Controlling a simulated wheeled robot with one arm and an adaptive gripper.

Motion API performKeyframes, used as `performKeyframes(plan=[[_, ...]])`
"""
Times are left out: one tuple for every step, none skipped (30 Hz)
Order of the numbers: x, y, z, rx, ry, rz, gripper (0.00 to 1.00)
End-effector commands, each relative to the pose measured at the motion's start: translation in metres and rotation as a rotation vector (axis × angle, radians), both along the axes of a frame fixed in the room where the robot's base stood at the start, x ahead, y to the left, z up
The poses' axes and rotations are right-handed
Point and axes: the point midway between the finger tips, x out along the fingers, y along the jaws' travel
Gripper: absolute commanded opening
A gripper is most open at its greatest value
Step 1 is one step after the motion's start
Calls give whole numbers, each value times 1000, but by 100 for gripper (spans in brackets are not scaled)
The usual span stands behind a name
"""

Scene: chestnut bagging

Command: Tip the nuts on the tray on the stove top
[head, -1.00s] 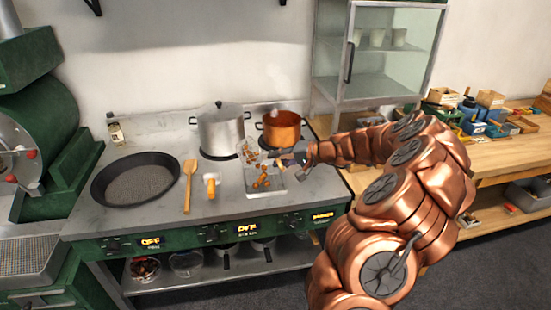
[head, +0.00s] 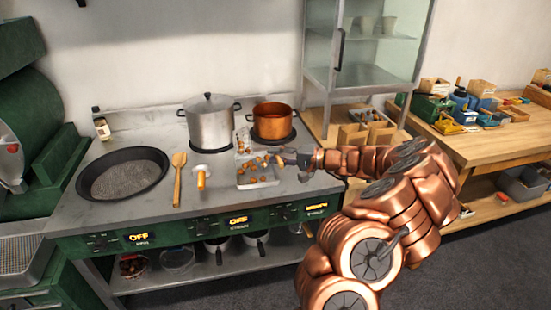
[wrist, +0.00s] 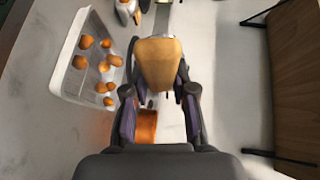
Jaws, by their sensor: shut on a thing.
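My gripper (head: 288,156) reaches in from the right over the stove top and is shut on the scoop. The clear scoop (head: 241,137) is tilted steeply above the tray, with some nuts at its lower part. In the wrist view its tan wooden handle (wrist: 160,62) is between the fingers. The shallow clear tray (head: 246,185) lies on the stove top below, with several brown nuts (head: 264,179) on it. The wrist view shows what looks like the same tray (wrist: 64,75) at left, with nuts scattered over its floor. Whether nuts remain inside the scoop is hard to tell.
A lidded steel pot (head: 210,126) and a copper pot (head: 272,122) stand behind the tray. A glass cabinet (head: 362,50) stands behind my arm.

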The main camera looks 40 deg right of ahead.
Motion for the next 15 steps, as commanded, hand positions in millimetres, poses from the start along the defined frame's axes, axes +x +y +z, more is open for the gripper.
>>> performKeyframes(plan=[[0, -1, -4, 13, -8, -1, 0], [-1, -1, -5, 20, -13, -1, 0], [-1, -2, -6, 31, -20, 0, 0], [-1, -2, -6, 40, -25, 0, 0], [-2, -3, -7, 48, -31, 1, 0], [-2, -3, -8, 59, -38, 1, 0], [-3, -4, -8, 66, -42, 1, 0], [-3, -4, -9, 75, -47, 2, 0], [-3, -5, -10, 85, -54, 1, 0], [-3, -6, -11, 93, -59, 0, 0], [-4, -7, -11, 101, -64, -1, 0], [-4, -8, -12, 112, -71, -2, 0], [-4, -9, -13, 120, -77, -3, 0], [-5, -9, -13, 127, -83, -3, 0], [-5, -10, -14, 138, -90, -2, 0]])
